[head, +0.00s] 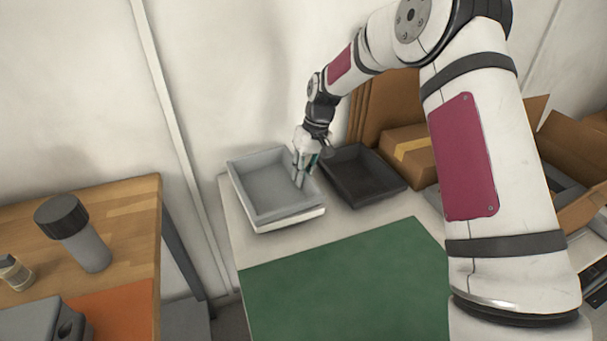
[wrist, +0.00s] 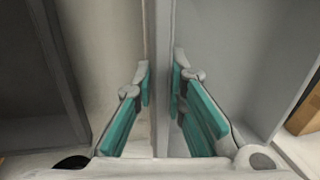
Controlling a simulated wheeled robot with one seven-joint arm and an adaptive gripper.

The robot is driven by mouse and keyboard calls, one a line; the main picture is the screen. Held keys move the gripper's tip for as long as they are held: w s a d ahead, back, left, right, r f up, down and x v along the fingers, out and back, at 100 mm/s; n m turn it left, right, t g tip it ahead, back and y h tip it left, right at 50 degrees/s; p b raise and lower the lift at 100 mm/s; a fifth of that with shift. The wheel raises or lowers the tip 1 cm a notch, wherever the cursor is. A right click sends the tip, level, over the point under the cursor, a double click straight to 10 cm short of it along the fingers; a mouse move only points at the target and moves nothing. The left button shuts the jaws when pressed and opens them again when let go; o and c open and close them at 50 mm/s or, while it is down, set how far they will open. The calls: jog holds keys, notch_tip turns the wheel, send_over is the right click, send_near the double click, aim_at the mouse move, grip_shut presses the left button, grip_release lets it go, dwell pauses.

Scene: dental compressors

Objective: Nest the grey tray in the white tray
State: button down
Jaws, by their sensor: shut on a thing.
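The grey tray (head: 262,200) is at the left back of the table, within the outline of the white tray (head: 291,224). Only a white strip of the lower tray shows along the front; the rest is hidden. I cannot tell whether the grey tray rests fully on its floor. My gripper (head: 303,180) points down at the grey tray's right wall and is shut on it. In the wrist view, the fingers (wrist: 161,80) stand on both sides of that wall, with the grey tray's inside (wrist: 225,60) at right.
A black tray (head: 362,178) stands close to the right of the trays. A green mat (head: 345,285) covers the table's front. Cardboard boxes (head: 408,150) are at the back right. A wooden table (head: 125,215) with a dark-capped cylinder (head: 78,235) is at left, across a gap.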

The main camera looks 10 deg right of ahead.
jog(key=c, duration=1.7)
grip_release()
jog(key=shift+s+a+f, duration=0.15)
jog(key=shift+f, duration=0.3)
jog(key=shift+s+a+f, duration=0.15)
jog(key=shift+f, duration=0.25)
jog(key=shift+o, duration=0.8)
jog(key=shift+w+f, duration=0.1)
jog(key=shift+r, duration=0.2)
jog(key=shift+d+r, duration=0.1)
jog(key=shift+d, duration=0.05)
